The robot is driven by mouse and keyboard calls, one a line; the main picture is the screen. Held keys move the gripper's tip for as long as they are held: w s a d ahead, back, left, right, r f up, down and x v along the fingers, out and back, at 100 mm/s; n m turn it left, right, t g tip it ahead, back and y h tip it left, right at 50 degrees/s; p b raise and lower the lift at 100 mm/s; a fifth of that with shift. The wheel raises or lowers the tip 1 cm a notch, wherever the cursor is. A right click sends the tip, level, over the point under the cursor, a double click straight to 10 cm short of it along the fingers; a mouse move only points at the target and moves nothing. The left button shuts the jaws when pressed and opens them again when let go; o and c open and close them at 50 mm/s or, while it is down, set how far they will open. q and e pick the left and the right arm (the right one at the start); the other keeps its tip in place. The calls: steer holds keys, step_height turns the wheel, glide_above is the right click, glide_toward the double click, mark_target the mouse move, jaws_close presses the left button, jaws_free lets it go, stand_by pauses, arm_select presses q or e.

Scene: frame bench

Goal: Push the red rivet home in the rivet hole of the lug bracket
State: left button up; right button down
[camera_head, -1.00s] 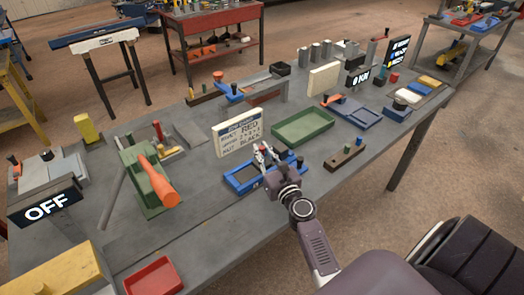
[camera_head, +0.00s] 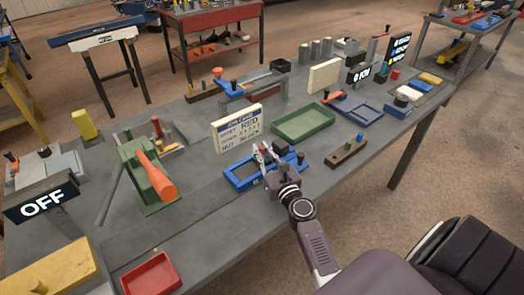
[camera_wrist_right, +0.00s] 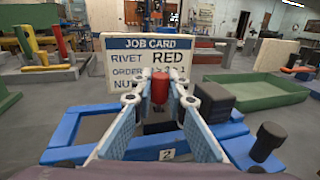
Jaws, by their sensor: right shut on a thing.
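My right gripper (camera_head: 265,152) is shut on the red rivet (camera_wrist_right: 160,88), which stands upright between the fingertips in the right wrist view. The gripper is over a blue frame (camera_head: 235,180) marked "2" in the wrist view. A dark grey part (camera_wrist_right: 158,127) shows between the fingers, below and behind the rivet. I cannot tell whether it is the lug bracket; the rivet hole is hidden. I cannot tell whether the rivet's lower end touches anything. My left gripper is not in view.
A job card (camera_head: 237,128) reading "RED" stands just behind the blue frame. A dark block (camera_wrist_right: 215,101) and a black knob (camera_wrist_right: 270,138) are close on the right.

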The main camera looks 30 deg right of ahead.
steer(key=shift+f+b, duration=0.6)
steer(key=shift+f, duration=0.1)
steer(key=c, duration=1.8)
jaws_free()
steer(key=s, duration=0.3)
steer(key=s+a, duration=0.1)
steer(key=s, duration=0.3)
steer(key=shift+s+a, duration=0.2)
steer(key=shift+s, duration=0.05)
